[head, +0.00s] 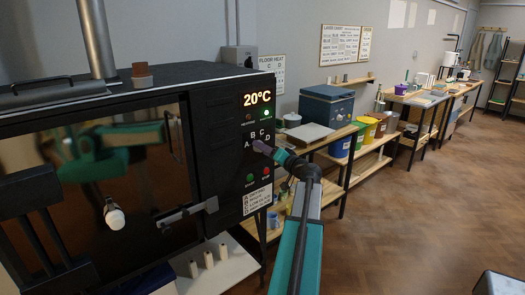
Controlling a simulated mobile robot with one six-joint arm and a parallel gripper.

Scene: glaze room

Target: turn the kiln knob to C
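The kiln (215,150) fills the left side of the head view, with a dark control panel on its right. Its display (257,99) reads 20°C in orange. Below it the letters A, B, C and D are set in an arc. My gripper (262,147) is at the panel just under these letters, where it covers the middle of the arc. The knob is hidden behind it or too small to make out, so its pointer setting cannot be read. I cannot tell whether the fingers are open, shut or touching the knob.
A door latch (187,213) sticks out at left. A wooden shelf unit (335,143) with a blue box (327,107) and coloured buckets stands at right.

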